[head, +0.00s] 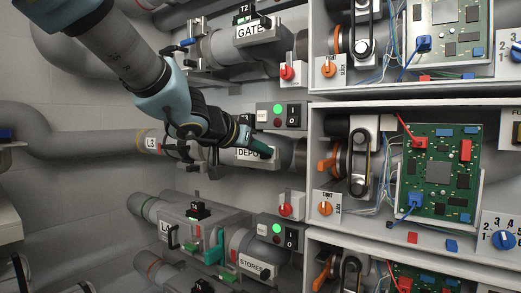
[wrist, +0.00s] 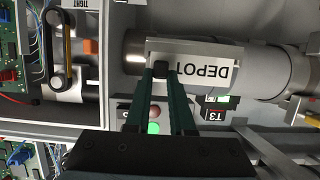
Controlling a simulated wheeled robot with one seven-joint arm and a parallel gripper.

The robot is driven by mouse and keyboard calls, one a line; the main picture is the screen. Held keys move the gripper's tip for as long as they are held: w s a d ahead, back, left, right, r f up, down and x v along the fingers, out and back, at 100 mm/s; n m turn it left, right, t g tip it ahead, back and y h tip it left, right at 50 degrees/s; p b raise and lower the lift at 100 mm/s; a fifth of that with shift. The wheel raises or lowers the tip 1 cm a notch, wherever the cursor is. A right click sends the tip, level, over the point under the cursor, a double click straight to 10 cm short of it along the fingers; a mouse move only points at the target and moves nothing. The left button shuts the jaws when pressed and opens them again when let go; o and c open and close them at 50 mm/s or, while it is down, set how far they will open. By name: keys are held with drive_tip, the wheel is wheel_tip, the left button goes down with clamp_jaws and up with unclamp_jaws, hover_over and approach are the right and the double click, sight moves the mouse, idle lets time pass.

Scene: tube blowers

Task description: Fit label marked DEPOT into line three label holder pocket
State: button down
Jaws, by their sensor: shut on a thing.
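The white label marked DEPOT (wrist: 208,76) is in front of the middle pipe, upside down in the wrist view. In the head view it (head: 246,154) is partly covered by my gripper (head: 268,150). In the wrist view my gripper (wrist: 162,76) is shut on the dark tab at one end of the label. A pale holder plate (wrist: 192,45) shows along the label's edge, on the pipe. I cannot tell whether the label sits inside the pocket or in front of it. The tag L3 (head: 151,142) is on the same pipe line.
A box with a green lamp and switch (head: 278,115) sits just above the label in the head view. A shelf with a green circuit board (head: 438,165) stands to the right. Lines marked GATE (head: 250,31) and STORES (head: 254,267) run above and below.

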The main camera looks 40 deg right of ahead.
drive_tip(key=shift+f, duration=0.3)
drive_tip(key=c, duration=0.7)
unclamp_jaws()
drive_tip(key=p+v, duration=0.2)
drive_tip(key=v, duration=0.8)
drive_tip(key=shift+a, duration=0.35)
drive_tip(key=shift+s+r, duration=0.1)
